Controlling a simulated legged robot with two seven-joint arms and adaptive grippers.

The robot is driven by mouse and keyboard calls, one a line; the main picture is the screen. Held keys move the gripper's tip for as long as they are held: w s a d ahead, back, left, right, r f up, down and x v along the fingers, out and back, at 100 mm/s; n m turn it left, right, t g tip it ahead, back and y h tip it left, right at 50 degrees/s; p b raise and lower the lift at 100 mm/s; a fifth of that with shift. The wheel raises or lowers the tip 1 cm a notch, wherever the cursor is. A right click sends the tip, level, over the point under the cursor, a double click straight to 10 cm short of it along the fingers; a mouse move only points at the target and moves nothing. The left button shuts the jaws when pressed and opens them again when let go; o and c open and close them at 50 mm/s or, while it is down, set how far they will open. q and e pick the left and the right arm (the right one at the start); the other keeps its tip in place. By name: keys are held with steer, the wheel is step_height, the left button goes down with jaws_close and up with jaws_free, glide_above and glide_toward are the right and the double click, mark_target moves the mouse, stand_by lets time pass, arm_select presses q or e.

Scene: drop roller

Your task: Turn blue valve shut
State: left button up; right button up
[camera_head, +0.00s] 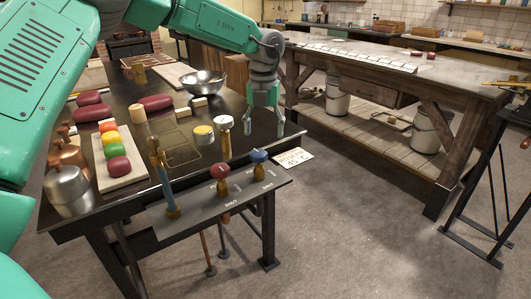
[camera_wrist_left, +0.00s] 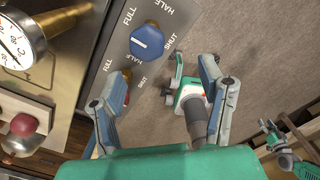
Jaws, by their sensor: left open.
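The blue valve (camera_head: 258,156) is a round knob on a brass stem, at the right end of the dark valve panel on the bench front. In the wrist view the blue valve (camera_wrist_left: 147,41) shows from above, with FULL, HALF and SHUT printed around it. My left gripper (camera_head: 264,132) hangs above and slightly right of the valve, fingers down and apart. In the wrist view the left gripper (camera_wrist_left: 161,72) is open and empty, its fingers below the knob in the picture. My right gripper is not clearly seen.
A red valve (camera_head: 219,171) stands left of the blue one; a gripper finger partly covers it in the wrist view. A brass gauge (camera_wrist_left: 25,38) is close by. Jars, a metal bowl (camera_head: 204,83) and coloured rollers crowd the bench.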

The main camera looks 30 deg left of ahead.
mark_target(257, 152)
arm_select(q)
steer(key=a+f, duration=0.1)
steer(key=f, duration=0.1)
steer(key=a+f, duration=0.1)
steer(key=f, duration=0.2)
steer(key=a+f, duration=0.2)
steer(key=shift+s+f, duration=0.1)
steer(key=shift+f, duration=0.05)
steer(key=d, duration=0.3)
steer(key=shift+w+d+f, duration=0.2)
steer(key=shift+d+f, duration=0.1)
steer(key=shift+r, duration=0.1)
steer(key=shift+s+a, duration=0.15)
steer(key=shift+a, duration=0.6)
steer(key=c, duration=0.9)
steer(key=shift+a+f, duration=0.2)
steer(key=shift+a, duration=0.3)
steer(key=shift+c, duration=1.2)
steer(key=shift+d, duration=0.65)
steer(key=shift+s+a+f, duration=0.1)
steer(key=shift+a, duration=0.25)
arm_select(e)
steer(key=shift+a+r, duration=0.15)
steer(key=shift+a, duration=0.8)
